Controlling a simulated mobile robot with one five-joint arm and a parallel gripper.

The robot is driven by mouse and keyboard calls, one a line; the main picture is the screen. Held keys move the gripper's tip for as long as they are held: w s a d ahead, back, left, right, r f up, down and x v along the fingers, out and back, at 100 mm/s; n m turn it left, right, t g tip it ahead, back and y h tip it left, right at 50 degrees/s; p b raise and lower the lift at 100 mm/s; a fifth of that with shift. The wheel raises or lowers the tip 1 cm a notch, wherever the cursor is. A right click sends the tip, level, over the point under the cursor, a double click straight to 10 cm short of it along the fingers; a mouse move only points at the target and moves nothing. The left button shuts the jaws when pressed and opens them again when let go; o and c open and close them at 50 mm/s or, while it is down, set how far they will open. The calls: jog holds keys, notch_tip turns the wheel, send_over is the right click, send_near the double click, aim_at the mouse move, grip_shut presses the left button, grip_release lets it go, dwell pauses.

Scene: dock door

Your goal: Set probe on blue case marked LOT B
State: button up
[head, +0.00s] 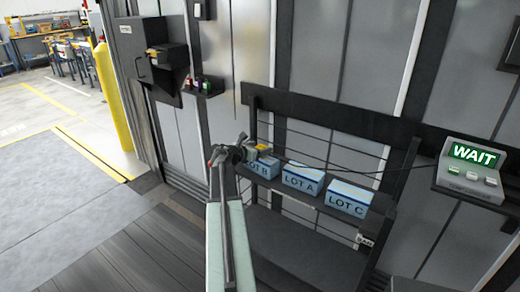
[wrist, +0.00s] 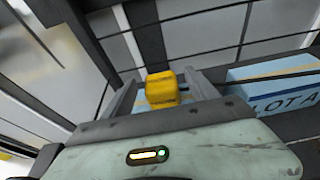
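The probe is a small yellow block (head: 262,147), with a dark cable running right to the signal box. It shows at the top of the blue LOT B case (head: 262,170), the leftmost case on the shelf, and appears to rest on it. In the wrist view the yellow probe (wrist: 162,90) is between my gripper's fingers (wrist: 162,95), with blue case surface showing on both sides of it. The fingers stand apart from the probe, so my gripper looks open. My gripper (head: 240,150) partly hides the left end of the LOT B case in the head view.
Blue cases LOT A (head: 302,180) and LOT C (head: 347,200) stand to the right on the dark shelf (head: 275,186). The signal box (head: 470,170) reads WAIT.

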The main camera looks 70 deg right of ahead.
jog(key=shift+r, duration=0.1)
jog(key=shift+a+r+p, duration=0.2)
jog(key=shift+r+p, duration=0.05)
jog(key=shift+p, duration=0.1)
jog(key=p+v, duration=0.3)
jog(key=v, duration=0.8)
jog(key=shift+w+a, duration=0.15)
jog(key=shift+a, duration=0.1)
jog(key=w+a+f+m+t+y, duration=0.1)
jog(key=w+a+f+m+y, duration=0.2)
jog(key=w+a, duration=0.6)
jog(key=w+a+f+m+t+y, duration=0.25)
jog(key=w+a+f, duration=0.3)
jog(key=a, duration=0.85)
jog(key=w+a+f+m+t+y, duration=0.15)
jog(key=w+a+f+m, duration=0.25)
jog(key=w+a, duration=0.55)
jog(key=a+f+m+y, duration=0.2)
jog(key=a+y, duration=0.1)
jog(key=a, duration=1.4)
jog(key=s+a+f+m+g+y, duration=0.1)
jog(key=a+f+m+y, duration=0.1)
jog(key=a, duration=1.6)
jog(key=shift+s+a+m+y, duration=0.35)
jog(key=shift+m+y, duration=0.5)
jog(key=shift+y, duration=0.25)
